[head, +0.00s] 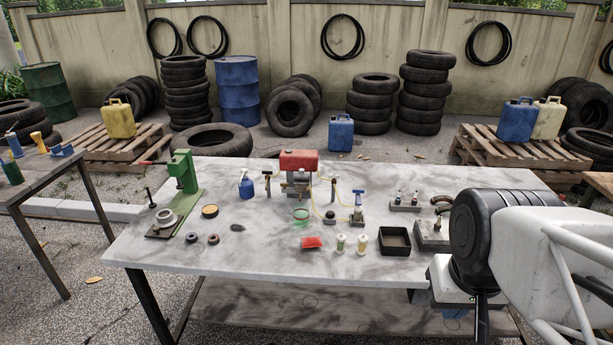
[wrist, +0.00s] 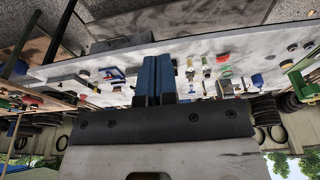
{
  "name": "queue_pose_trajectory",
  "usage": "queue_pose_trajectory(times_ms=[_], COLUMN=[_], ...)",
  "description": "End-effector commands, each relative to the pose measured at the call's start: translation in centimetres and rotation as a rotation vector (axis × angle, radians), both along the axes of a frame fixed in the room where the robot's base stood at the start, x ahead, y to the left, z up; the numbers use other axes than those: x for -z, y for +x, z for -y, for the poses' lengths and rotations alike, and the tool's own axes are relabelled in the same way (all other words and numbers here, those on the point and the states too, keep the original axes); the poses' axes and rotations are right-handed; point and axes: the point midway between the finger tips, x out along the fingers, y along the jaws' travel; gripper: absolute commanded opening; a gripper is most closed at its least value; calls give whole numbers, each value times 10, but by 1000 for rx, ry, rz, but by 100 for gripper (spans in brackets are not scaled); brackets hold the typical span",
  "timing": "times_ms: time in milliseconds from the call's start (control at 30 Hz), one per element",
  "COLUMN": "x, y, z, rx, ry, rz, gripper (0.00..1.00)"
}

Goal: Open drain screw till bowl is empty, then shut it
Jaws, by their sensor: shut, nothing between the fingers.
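The compressor with a red tank (head: 299,160) stands at the back middle of the table, with thin yellow tubing around it. A small unit with a blue top (head: 358,200) and dark base stands to its right, where the yellow tubing runs. I cannot make out which part is the bowl or its drain screw, nor any water level. My gripper (wrist: 157,62) shows its blue fingers together in the wrist view, shut and empty. It is out near the table's front right edge, well apart from the compressor.
On the table (head: 230,258) are a green press (head: 185,175), a blue spray bottle (head: 246,185), a red cloth (head: 311,243), two small spools (head: 351,243) and a black tray (head: 395,241). My arm covers the right end.

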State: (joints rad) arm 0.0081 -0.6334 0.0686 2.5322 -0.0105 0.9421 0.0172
Motion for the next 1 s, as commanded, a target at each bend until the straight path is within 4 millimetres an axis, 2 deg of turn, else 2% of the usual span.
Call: queue_pose_trajectory(times_ms=[367,600,633,767,1000], x=[0,-3,-4,-10,-30], y=[0,5,7,20,62], z=[0,-1,-1,-3,-9], rx=[0,9,13,38,124], ry=[0,1,1,4,9], rz=[0,-3,-4,-13,-33], gripper=[0,35,35,35,35])
